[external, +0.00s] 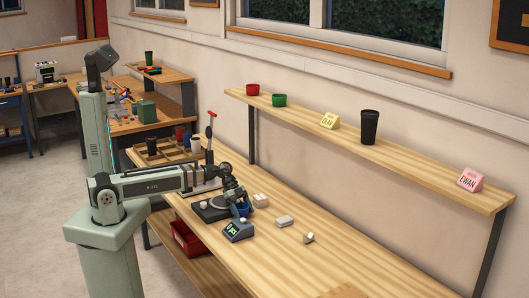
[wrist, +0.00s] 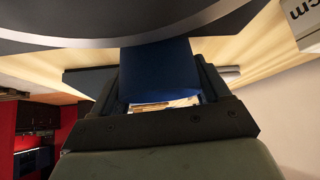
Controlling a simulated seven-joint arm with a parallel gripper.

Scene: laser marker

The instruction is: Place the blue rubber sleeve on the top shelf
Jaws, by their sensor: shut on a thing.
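The blue rubber sleeve (wrist: 158,72) fills the space between my two dark fingers in the wrist view. My gripper (wrist: 160,85) is shut on it. In the external view the sleeve (external: 241,210) is a small blue patch under my gripper (external: 238,200), low over the workbench, beside a dark round plate and just behind a display device. The gripper partly hides it, and I cannot tell whether it touches anything below. The top shelf (external: 425,164) is a long wooden board along the wall, above and to the right of my gripper.
The display device (external: 238,231) and small white blocks (external: 284,221) are on the bench. Shelf gaps are free.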

